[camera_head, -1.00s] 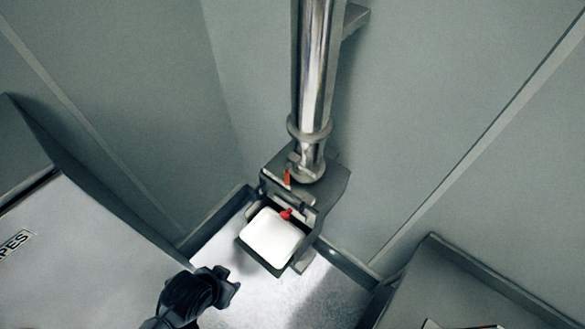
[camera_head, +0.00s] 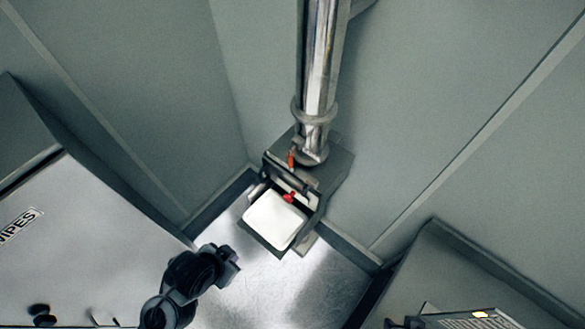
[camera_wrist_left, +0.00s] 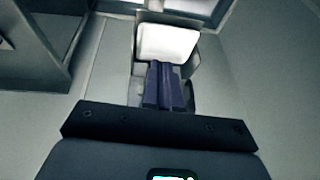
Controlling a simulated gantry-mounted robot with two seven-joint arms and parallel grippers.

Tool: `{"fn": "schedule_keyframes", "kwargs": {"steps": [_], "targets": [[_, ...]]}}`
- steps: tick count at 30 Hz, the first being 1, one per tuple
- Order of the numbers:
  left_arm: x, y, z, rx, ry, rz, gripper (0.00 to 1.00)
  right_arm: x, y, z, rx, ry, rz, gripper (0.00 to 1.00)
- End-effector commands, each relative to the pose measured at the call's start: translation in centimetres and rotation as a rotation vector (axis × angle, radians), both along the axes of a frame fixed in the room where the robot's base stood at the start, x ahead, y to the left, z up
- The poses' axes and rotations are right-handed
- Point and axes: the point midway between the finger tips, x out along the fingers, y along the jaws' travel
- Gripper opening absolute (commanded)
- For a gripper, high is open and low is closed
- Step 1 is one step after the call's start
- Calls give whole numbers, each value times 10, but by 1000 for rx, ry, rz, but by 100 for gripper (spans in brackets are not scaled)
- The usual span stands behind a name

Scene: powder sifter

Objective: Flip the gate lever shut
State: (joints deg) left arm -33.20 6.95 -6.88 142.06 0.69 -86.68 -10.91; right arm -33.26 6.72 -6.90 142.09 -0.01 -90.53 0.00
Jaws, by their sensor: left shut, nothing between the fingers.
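The sifter (camera_head: 330,170) stands at the foot of a shiny metal pipe (camera_head: 318,75) in the corner. One small red part, upright and lever-like (camera_head: 291,159), shows near the pipe's base. A second red part (camera_head: 290,197) shows at the back edge of a white square container (camera_head: 272,221). I cannot tell for certain which is the gate lever. My left gripper (camera_head: 236,264) is below and left of the container, apart from the red parts in the head view. In the left wrist view its fingers (camera_wrist_left: 163,85) are together and empty, in front of the white container (camera_wrist_left: 168,42).
A grey cabinet (camera_head: 90,235) with a wipes label (camera_head: 20,223) is at left. Another grey unit (camera_head: 440,270) stands at lower right. Grey walls close in behind the pipe. The pale floor (camera_head: 285,285) in front of the sifter is clear.

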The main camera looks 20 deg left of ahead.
Motion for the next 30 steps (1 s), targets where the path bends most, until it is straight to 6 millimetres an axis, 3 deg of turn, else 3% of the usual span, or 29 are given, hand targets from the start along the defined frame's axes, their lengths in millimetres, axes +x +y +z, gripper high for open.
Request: {"fn": "schedule_keyframes", "kwargs": {"steps": [8,17,25,30], "targets": [[50,1,3,158,-287,-293,0,0,0,0,-1,-1,1,43],[111,-15,-12,593,-604,-516,0,0,-1,-28,-5,-2,3,43],[147,-58,-24,1141,-723,-560,0,0,-2,-86,-6,-2,3,43],[160,-99,-24,1190,-799,-530,0,0,-2,-113,-7,1,3,43]]}}
